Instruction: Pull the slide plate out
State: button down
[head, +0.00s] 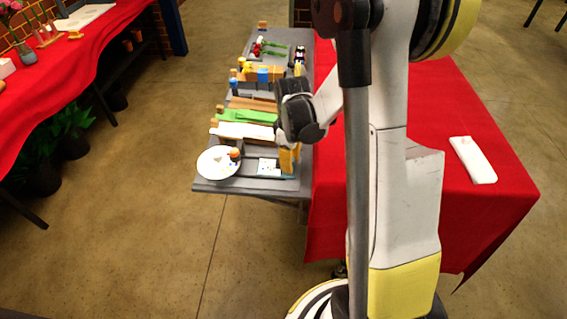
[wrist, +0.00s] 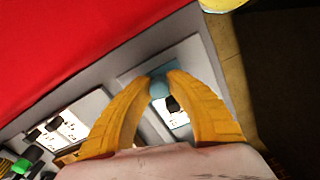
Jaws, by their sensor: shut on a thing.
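My gripper (head: 289,158) reaches down at the near right end of the grey board. In the wrist view its two yellow fingertips (wrist: 159,80) are closed around a small light blue knob (wrist: 159,88). The slide plate (head: 268,166) appears to be the white and light blue piece just left of the fingers. It also shows partly between the fingers in the wrist view (wrist: 184,120), with a dark block on it. How the knob joins the plate is hidden by the fingers.
The grey board (head: 212,186) carries a white round plate (head: 216,164), green and white strips and several small blocks. A red-covered table (head: 430,120) adjoins it on the right, with a white slab (head: 473,160). Open floor lies in front of the board.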

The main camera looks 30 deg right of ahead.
jog(key=c, duration=1.3)
grip_release()
notch_tip(320, 180, up, 12)
jog(key=shift+a, duration=0.1)
